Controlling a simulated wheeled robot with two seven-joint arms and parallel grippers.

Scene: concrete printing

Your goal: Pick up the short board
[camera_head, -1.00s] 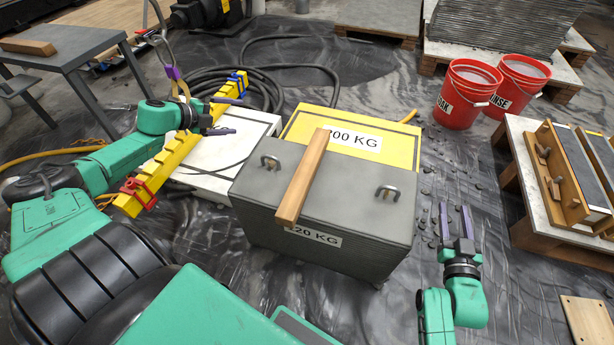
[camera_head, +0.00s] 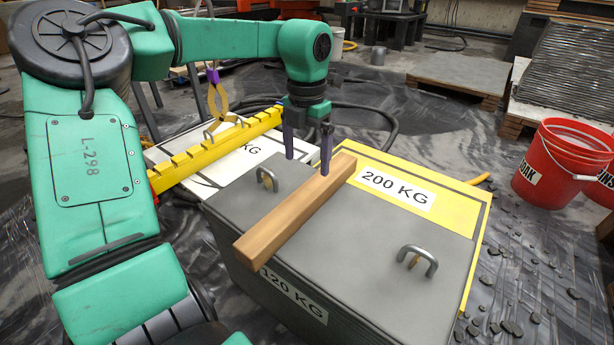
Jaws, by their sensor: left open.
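The short board (camera_head: 295,212) is a light brown wooden bar. It lies slantwise across the top of the grey 120 KG block (camera_head: 360,262), its near end reaching over the block's front edge. My left gripper (camera_head: 307,166) points down with its two purple fingers apart. It is over the far part of the board, one finger left of it and the other near its far end. Whether the fingers touch the board I cannot tell. My right gripper is not in the picture.
Metal handles stand on the grey block left (camera_head: 267,179) and right (camera_head: 417,261) of the board. The yellow 200 KG block (camera_head: 450,208) and a yellow notched bar (camera_head: 215,149) are close behind. A red bucket (camera_head: 560,165) stands at the right.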

